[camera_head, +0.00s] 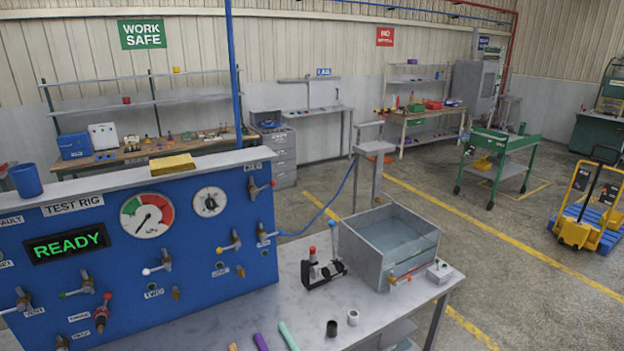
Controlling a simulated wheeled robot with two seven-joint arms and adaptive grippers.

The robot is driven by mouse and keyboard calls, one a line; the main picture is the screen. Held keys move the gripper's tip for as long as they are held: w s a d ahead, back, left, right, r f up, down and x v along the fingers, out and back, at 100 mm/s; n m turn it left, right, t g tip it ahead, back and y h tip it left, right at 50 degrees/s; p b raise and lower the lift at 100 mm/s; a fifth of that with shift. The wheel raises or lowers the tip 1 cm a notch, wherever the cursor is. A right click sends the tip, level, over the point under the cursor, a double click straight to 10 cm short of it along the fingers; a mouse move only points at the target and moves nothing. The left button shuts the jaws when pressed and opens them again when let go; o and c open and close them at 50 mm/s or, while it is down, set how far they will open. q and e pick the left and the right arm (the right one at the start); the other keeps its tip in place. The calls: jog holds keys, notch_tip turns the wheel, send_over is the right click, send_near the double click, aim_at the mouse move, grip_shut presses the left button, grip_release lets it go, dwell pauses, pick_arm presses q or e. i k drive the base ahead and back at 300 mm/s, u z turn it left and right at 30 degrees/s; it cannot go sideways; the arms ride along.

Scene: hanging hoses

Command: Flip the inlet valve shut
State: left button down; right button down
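A blue test rig panel (190,276) stands at the left with a lit green READY display (66,243). Most labels are too small to read, so I cannot tell which valve is the inlet. A blue hose (330,204) runs from a fitting (265,234) at the panel's right edge. Neither gripper is in view.
A grey water tank (372,262) stands on the bench (283,300) right of the panel, beside a black clamp-like device (322,270).

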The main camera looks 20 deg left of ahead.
aim_at(255, 192)
jog(key=u, duration=0.1)
jog(key=i, duration=0.65)
jog(key=u, duration=1.05)
jog(key=i, duration=0.5)
jog(key=u, duration=0.55)
